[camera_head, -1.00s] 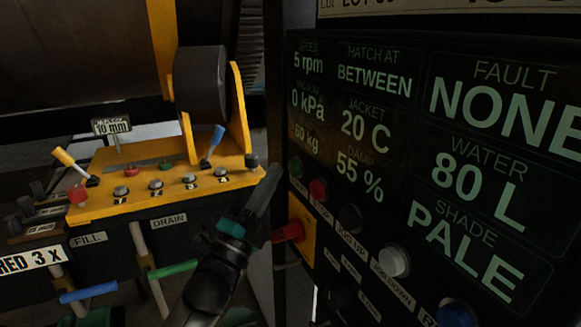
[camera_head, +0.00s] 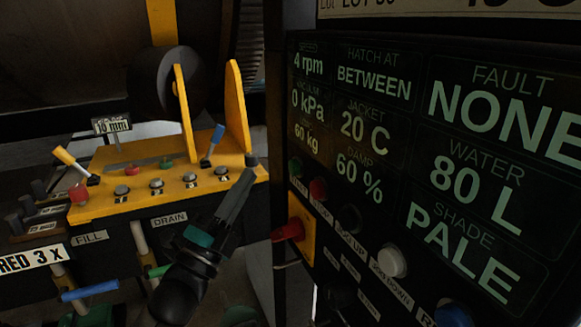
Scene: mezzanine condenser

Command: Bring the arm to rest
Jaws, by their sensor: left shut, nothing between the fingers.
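My left gripper (camera_head: 243,182) is in the lower middle of the head view, dark with a teal band, its fingers pointing up and to the right. It is shut and empty. Its tip is just in front of the right end of the yellow control console (camera_head: 110,205), left of the red switch handle (camera_head: 288,232) on its yellow plate. It appears apart from both, though depth is hard to judge. My right gripper is not in view.
A black display panel (camera_head: 415,105) with a row of buttons, including a white one (camera_head: 392,262), fills the right side. The console carries a blue-tipped lever (camera_head: 217,136), a yellow-tipped lever (camera_head: 66,157) and several buttons. Blue (camera_head: 90,290) and green handles stand below. A dark roller (camera_head: 150,82) is behind.

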